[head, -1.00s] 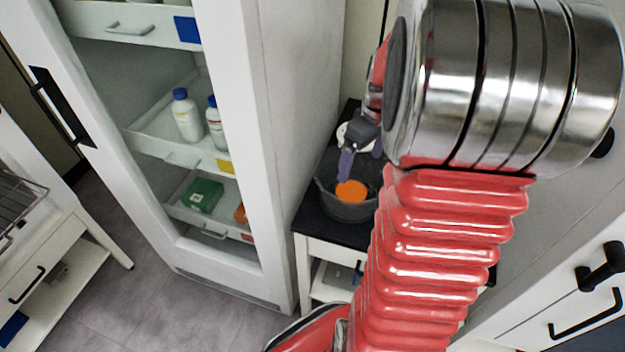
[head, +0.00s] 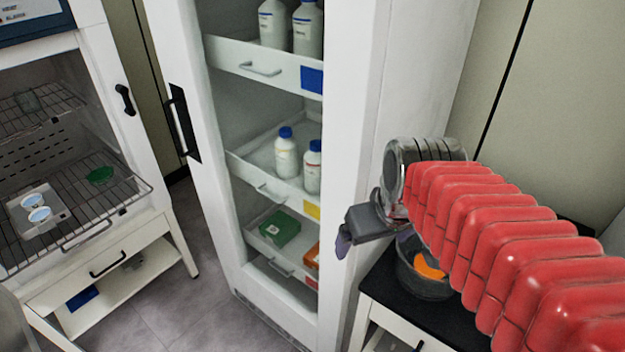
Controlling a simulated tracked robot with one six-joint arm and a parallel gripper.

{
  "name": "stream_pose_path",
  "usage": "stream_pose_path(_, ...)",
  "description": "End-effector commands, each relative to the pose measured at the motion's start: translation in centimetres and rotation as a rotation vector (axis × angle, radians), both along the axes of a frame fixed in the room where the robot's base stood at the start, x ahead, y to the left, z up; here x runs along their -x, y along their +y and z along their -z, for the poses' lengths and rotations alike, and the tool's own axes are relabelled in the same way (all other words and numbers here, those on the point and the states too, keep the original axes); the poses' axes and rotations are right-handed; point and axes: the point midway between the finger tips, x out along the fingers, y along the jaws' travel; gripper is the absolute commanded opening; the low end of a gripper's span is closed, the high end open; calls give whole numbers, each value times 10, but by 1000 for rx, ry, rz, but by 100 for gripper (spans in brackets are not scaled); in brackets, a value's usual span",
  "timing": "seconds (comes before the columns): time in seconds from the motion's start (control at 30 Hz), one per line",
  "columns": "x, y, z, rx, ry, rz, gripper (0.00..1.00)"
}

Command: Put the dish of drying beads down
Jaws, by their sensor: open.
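The drying beads show as a round orange patch (head: 430,266) inside a dark, see-through bowl (head: 424,289) on a black-topped stand at the right. The rim of the beads' own dish is too small to make out, and my arm hides the right side of the bowl. My gripper (head: 343,243), with purplish fingertips, is open and appears empty. It is to the left of the bowl and higher, apart from the beads, in front of the tall white cabinet's edge.
The black stand top (head: 383,272) is bare left of the bowl. A tall white cabinet (head: 352,120) with open shelves of bottles stands beside it. At the left, an open chamber has a wire rack (head: 75,215) bearing a green dish (head: 100,175) and a tray (head: 38,228) with two pale-blue dishes.

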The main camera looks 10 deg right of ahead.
Motion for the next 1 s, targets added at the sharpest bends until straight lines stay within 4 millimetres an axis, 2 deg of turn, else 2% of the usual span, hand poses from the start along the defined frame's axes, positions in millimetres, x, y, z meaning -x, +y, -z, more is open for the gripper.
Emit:
stream_pose_path(0.1, 16, 25, -6, -17, -47, 4, 89)
stream_pose_path(0.33, 40, 54, -10, -56, -109, 23, 89)
stream_pose_path(1.0, 45, 58, -9, -66, -119, 30, 89)
